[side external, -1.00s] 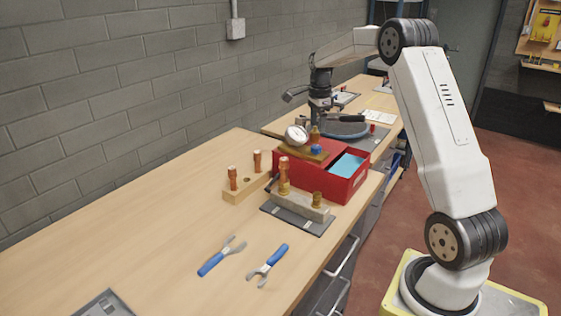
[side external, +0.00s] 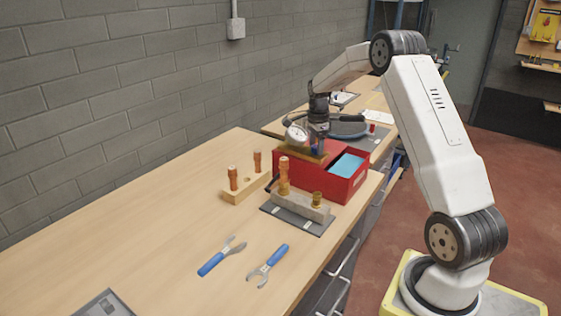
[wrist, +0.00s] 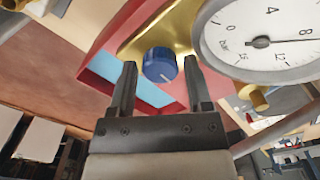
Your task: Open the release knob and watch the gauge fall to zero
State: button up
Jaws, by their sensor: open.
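The blue release knob (wrist: 160,64) with a white mark sits on a brass block (wrist: 180,30) in the wrist view. My gripper (wrist: 158,76) is open, with one finger on either side of the knob in that view. I cannot tell whether the fingers touch it. The round white gauge (wrist: 262,38) is right of the knob; its needle points a little past 8, towards 12. In the side view, my gripper (side external: 317,142) is over the brass block, close beside the gauge (side external: 297,132), and largely covers the knob.
The block stands on a red box (side external: 332,182) with a blue panel (side external: 347,166) on top. In front are a grey fixture (side external: 300,212) with copper and brass fittings and a wooden holder (side external: 244,191). Two blue-handled tools (side external: 267,266) lie on the bench, with clear wood around them.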

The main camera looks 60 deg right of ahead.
jog(key=shift+c, duration=0.3)
grip_shut()
